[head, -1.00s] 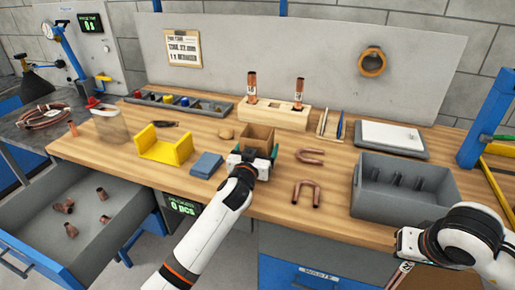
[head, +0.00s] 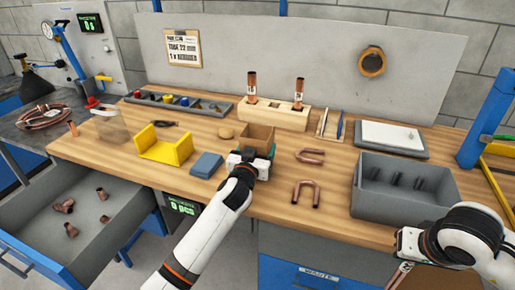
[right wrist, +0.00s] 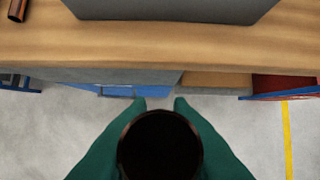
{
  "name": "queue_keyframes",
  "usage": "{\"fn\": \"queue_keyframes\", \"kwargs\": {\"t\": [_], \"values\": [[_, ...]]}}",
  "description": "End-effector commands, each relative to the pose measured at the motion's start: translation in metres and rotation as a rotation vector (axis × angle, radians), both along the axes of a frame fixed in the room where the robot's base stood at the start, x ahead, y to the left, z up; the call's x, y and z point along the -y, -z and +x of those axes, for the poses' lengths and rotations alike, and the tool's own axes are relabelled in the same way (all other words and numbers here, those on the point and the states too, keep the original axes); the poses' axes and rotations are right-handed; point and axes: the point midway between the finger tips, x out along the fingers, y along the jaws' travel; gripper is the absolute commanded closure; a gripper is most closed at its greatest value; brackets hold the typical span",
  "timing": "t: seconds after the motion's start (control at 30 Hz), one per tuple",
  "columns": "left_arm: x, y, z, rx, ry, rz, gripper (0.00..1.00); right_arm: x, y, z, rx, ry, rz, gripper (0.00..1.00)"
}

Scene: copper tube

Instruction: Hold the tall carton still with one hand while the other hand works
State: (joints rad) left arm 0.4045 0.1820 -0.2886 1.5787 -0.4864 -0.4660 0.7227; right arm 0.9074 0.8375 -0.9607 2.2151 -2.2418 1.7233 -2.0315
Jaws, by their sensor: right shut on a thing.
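The open-topped brown carton (head: 260,133) stands on the workbench in the middle of the head view. My left gripper (head: 256,153) is at its near side, with a green finger by the carton's right side. The other finger is hidden, so its grip is unclear. My right gripper (right wrist: 160,103) is shut on a copper tube (right wrist: 160,148), seen end-on as a dark round opening in the right wrist view. In the head view that tube (head: 403,268) shows partly below my right wrist, off the bench's front edge.
Two bent copper tubes (head: 305,192) lie right of the carton. A grey bin (head: 405,205) stands further right. A wooden block (head: 272,115) with two upright copper tubes is behind. A blue block (head: 206,165) and yellow cradle (head: 163,148) lie left. An open drawer (head: 100,240) holds loose fittings.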

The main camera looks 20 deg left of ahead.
Motion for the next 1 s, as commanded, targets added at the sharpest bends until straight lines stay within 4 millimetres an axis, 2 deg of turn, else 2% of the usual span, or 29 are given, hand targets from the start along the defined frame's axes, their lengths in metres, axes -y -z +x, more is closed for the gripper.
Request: {"fn": "queue_keyframes", "kwargs": {"t": [0.1,0.13,0.27,0.53,0.67,0.77,1.0], "values": [[0.0,0.001,0.0,-0.001,0.0,0.001,0.51,0.0,0.0,0.0,0.001,0.0,0.0,1.0],[0.0,0.001,0.0,-0.001,0.0,0.001,0.24,0.0,0.0,0.0,0.001,0.0,0.0,1.0],[0.0,0.001,0.0,-0.001,0.0,0.001,0.03,0.0,0.0,0.0,0.001,0.0,0.0,1.0],[0.0,0.0,0.0,-0.001,0.0,0.0,0.02,0.0,0.0,0.0,0.001,0.0,0.0,1.0],[0.0,0.001,-0.007,0.0,0.0,0.0,0.02,0.0,0.0,0.0,0.001,0.0,0.0,1.0],[0.0,0.001,-0.02,-0.001,0.001,-0.001,0.02,0.0,0.0,0.0,0.001,0.0,0.0,1.0],[0.001,0.002,-0.07,-0.003,0.0,0.0,0.02,0.0,0.0,0.0,0.001,0.0,0.0,1.0]]}}
